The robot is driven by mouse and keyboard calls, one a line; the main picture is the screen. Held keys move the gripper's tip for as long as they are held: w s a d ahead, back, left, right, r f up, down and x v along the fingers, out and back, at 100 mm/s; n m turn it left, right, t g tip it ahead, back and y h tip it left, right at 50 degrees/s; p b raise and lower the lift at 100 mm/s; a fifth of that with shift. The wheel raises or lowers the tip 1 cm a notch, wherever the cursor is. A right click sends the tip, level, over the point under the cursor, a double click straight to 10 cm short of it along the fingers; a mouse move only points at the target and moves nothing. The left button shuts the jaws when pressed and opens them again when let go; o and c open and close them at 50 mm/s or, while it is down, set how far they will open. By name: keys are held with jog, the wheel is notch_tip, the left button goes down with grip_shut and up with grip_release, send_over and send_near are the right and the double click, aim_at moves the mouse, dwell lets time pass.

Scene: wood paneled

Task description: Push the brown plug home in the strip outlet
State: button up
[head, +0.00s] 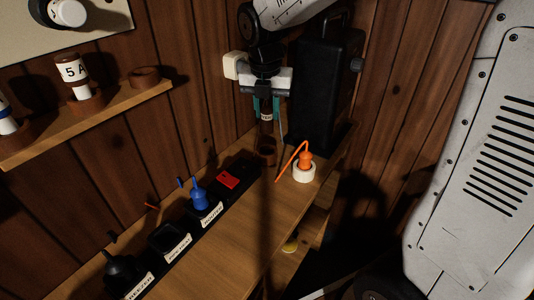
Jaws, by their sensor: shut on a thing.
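My gripper (266,106) points down above the far end of the bench, shut on a dark brown piece with a pale band (266,116), which looks like the brown plug. A thin grey line, perhaps its cord, hangs beside it. A brown cup-like ring (266,152) is directly below; I cannot tell whether the held piece touches it. The black strip outlet (183,226) runs along the bench's left side, left of and nearer than my gripper. It holds a blue plug (198,199), a black plug (122,271), a red switch (228,180) and a dark open socket (167,238).
An orange plug (305,161) with an orange cord sits in a white ring (304,173) right of my gripper. A tall black case (316,95) stands behind. A wall shelf (120,102) at left carries a "5A" piece (75,75). The bench's front middle (230,240) is clear.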

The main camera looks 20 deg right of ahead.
jog(key=shift+r, duration=2.85)
notch_tip(320, 180, down, 8)
jog(key=shift+f, duration=0.15)
jog(key=shift+f, duration=0.1)
jog(key=shift+f, duration=2.95)
